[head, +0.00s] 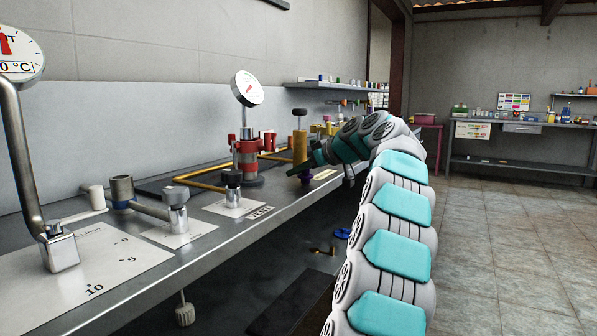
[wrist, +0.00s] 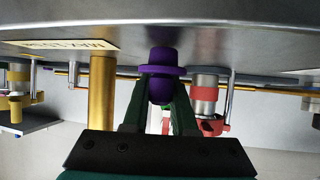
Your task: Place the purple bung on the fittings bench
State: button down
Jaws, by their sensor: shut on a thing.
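The purple bung (wrist: 161,72) is held between the two green fingers of my gripper (wrist: 158,108) in the wrist view, which looks upside down. The bung shows a wide flange and a narrower end towards the steel worktop (wrist: 230,22); I cannot tell whether it touches. In the head view my gripper (head: 310,166) is over the long steel worktop (head: 130,268), with a bit of the purple bung (head: 306,179) showing below it. A far bench (head: 535,127) stands against the back wall at right. No readable sign shows which is the fittings bench.
A brass post (wrist: 102,90) stands close beside my gripper, and a red-collared fitting (wrist: 206,100) on its other side. A gauge (head: 248,90) on a red valve body stands left of my gripper. Tiled floor (head: 500,250) is open at right.

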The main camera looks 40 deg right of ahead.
jog(key=shift+f, duration=0.2)
jog(key=c, duration=0.7)
grip_release()
jog(key=shift+r, duration=0.15)
jog(key=shift+s+r, duration=0.1)
jog(key=shift+r, duration=0.05)
jog(key=v, duration=1.1)
jog(key=shift+s, duration=0.3)
jog(key=shift+r, duration=0.1)
